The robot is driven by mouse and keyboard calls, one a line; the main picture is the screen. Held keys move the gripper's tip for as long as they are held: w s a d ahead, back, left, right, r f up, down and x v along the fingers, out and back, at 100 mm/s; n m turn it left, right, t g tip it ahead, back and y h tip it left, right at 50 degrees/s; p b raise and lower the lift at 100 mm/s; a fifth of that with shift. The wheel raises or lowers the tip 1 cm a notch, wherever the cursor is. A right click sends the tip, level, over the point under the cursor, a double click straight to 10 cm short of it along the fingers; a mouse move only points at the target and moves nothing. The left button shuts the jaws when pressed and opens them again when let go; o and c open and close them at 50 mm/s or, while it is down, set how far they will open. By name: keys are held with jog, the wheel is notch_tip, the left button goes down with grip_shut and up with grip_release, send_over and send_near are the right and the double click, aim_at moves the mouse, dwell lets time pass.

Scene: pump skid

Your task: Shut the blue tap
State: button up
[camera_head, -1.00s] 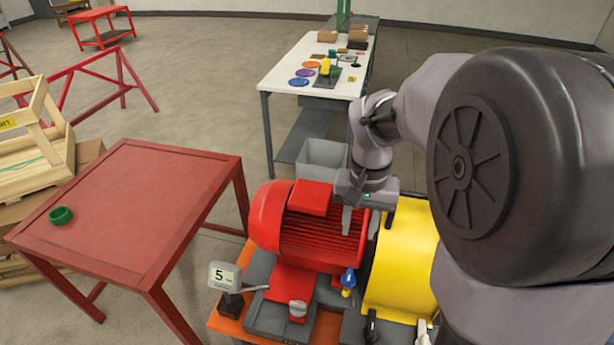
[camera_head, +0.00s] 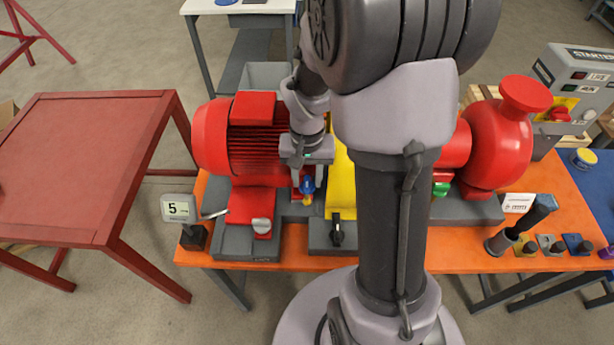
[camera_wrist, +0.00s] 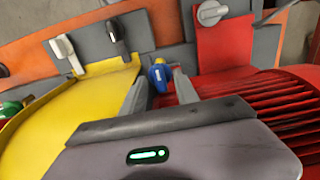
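The blue tap (camera_head: 307,186) has a small blue handle on a yellow body. It stands between the red motor and the yellow guard. In the wrist view the blue handle (camera_wrist: 158,77) shows between my two fingertips, its long side running roughly up the picture. My gripper (camera_head: 306,172) points down over the tap with its fingers apart, one on each side of the handle. The fingers also show open in the wrist view (camera_wrist: 160,84). I cannot tell whether either finger touches the handle.
The red motor (camera_head: 240,150) and yellow guard (camera_head: 341,190) flank the tap closely. A black lever (camera_head: 337,230) and grey knob (camera_head: 262,225) stand in front. A gauge reading 5 (camera_head: 179,208) is at the left. A green-handled valve (camera_head: 442,183) is at the right.

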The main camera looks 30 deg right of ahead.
grip_shut()
jog(key=shift+m, duration=0.3)
jog(key=m+b, duration=0.2)
jog(key=m, duration=0.2)
jog(key=m+b, duration=0.2)
jog(key=m, duration=0.2)
jog(key=shift+m, duration=0.3)
jog(key=m+b, duration=0.2)
jog(key=m, duration=0.2)
jog(key=m+b, duration=0.1)
jog(key=m, duration=0.3)
jog(key=shift+b, duration=0.3)
jog(key=shift+m, duration=0.5)
